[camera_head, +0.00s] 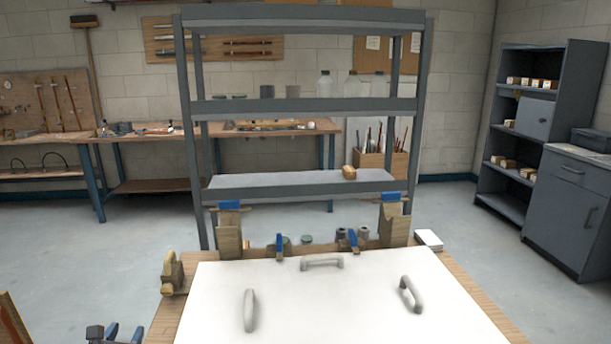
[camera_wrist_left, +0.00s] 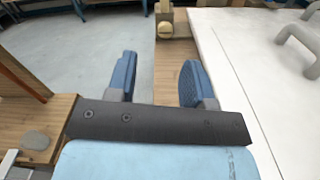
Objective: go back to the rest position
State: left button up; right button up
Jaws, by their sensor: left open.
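My left gripper (camera_head: 116,334) shows at the bottom left edge of the head view, left of the workbench. In the left wrist view its two blue fingers (camera_wrist_left: 160,80) stand apart with nothing between them. The wooden edge of the workbench (camera_wrist_left: 174,65) lies beyond the gap between the fingers. My right gripper is in neither view.
A white panel (camera_head: 330,300) with several grey handles covers most of the workbench (camera_head: 165,318). Clamps (camera_head: 229,220) stand along its back edge. A grey shelf rack (camera_head: 300,106) stands behind. Another wooden surface (camera_wrist_left: 52,125) is left of my gripper; open floor lies beyond.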

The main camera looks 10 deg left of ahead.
pick_arm(q)
jog(key=w+a+r+m+t+h, duration=0.1)
jog(key=w+a+r+m, duration=0.1)
jog(key=a+r+m, duration=0.55)
jog(key=s+d+f+n+g+h, duration=0.3)
jog(key=s+d+f+n+g, duration=0.3)
jog(key=s+f+n, duration=0.8)
jog(key=s+d+f+n+g+h, duration=0.3)
jog(key=s+d+f+n, duration=0.6)
jog(key=n, duration=0.9)
jog(key=d+r+n+t, duration=0.1)
jog(key=d+n, duration=0.8)
jog(key=d, duration=1)
notch_tip(320, 180, up, 16)
jog(key=s+a+p, duration=0.1)
jog(key=p, duration=2)
jog(key=shift+s+a+f, duration=0.15)
jog(key=shift+f, duration=0.05)
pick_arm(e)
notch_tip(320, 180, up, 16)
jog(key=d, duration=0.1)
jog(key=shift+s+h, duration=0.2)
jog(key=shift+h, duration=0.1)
